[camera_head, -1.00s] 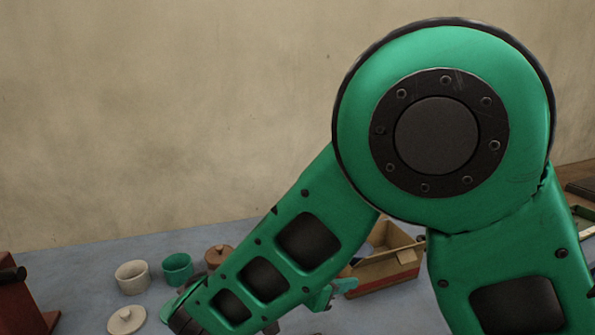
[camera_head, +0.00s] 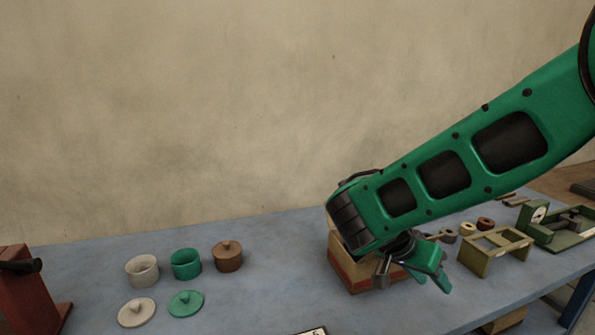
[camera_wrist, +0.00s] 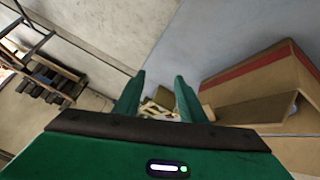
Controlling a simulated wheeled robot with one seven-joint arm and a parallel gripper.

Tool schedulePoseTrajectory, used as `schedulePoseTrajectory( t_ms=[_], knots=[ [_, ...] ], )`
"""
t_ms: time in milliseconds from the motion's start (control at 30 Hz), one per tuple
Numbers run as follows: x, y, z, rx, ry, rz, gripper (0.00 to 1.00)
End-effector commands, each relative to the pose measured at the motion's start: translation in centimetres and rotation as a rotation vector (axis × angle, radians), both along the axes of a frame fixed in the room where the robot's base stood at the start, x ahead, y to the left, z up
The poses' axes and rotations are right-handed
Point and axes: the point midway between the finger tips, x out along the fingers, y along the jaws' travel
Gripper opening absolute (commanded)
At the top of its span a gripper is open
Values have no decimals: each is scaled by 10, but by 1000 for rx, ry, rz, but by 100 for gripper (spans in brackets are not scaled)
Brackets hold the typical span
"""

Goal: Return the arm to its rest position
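My green arm reaches in from the right edge of the head view. My gripper (camera_head: 436,283) hangs at its lower end, in front of and to the right of a cardboard box (camera_head: 347,272) with a red band. In the wrist view the two green fingers of my gripper (camera_wrist: 159,78) stand apart with nothing held between them. The box also shows in the wrist view (camera_wrist: 262,85), to the right of the fingers. My wrist hides part of the box in the head view.
A white cup (camera_head: 142,271), a green cup (camera_head: 186,264) and a brown lidded pot (camera_head: 228,256) stand on the blue-grey table (camera_head: 260,300). A white lid (camera_head: 136,312) and a green lid (camera_head: 186,304) lie before them. A yellowish frame (camera_head: 495,252) and a green device (camera_head: 560,228) stand right.

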Motion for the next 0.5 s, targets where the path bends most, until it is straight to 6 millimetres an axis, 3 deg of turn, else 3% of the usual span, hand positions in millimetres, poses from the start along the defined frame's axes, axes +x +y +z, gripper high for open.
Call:
schedulePoseTrajectory(
  t_ms=[33,200,500],
  knots=[
    [-10,-22,2,35,38,-19,37],
    [-49,-72,3,162,169,-19,37],
    [-130,-122,4,411,299,56,37]
  ],
)
